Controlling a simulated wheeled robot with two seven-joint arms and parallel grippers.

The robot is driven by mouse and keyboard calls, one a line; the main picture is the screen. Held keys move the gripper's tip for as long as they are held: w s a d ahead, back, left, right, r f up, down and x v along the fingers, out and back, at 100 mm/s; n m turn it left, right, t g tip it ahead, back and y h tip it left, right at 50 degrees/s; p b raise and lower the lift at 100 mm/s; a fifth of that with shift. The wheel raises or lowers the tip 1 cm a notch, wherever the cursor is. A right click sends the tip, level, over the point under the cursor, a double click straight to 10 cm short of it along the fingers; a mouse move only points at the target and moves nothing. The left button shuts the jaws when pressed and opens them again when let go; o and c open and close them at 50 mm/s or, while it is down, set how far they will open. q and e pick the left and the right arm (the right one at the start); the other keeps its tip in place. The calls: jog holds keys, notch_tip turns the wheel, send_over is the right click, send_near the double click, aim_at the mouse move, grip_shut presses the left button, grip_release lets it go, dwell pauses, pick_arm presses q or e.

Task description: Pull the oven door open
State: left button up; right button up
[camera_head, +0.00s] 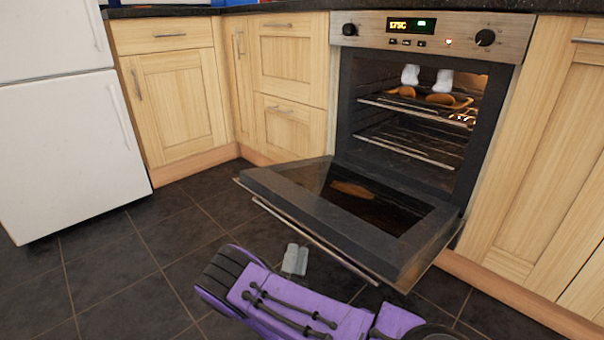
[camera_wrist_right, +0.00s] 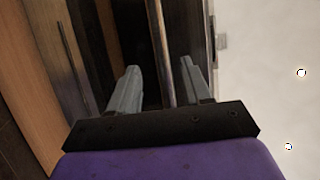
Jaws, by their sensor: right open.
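The oven (camera_head: 430,30) stands at the back right with its door (camera_head: 400,255) swung down, close to flat, and the cavity showing. A long metal handle bar (camera_head: 312,240) runs along the door's front edge. My right gripper (camera_head: 295,258), on a purple arm, has its grey fingers just in front of and below the handle bar. In the right wrist view the fingers (camera_wrist_right: 158,75) are spread apart, with a metal bar running up the picture between them. I cannot tell whether they touch it. My left gripper is not in view.
Inside the oven, a tray (camera_head: 462,103) bears brown food and two white objects (camera_head: 410,75) above wire racks (camera_head: 410,150). Wooden cabinets (camera_head: 175,100) flank the oven. A white fridge (camera_head: 65,160) stands at the left. The dark tiled floor (camera_head: 120,270) is clear there.

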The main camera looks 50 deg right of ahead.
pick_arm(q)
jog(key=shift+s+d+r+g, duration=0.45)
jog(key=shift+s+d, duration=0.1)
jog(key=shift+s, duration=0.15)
pick_arm(e)
jog(key=v, duration=0.4)
pick_arm(q)
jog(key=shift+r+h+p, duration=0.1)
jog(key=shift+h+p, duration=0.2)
jog(key=shift+p, duration=0.05)
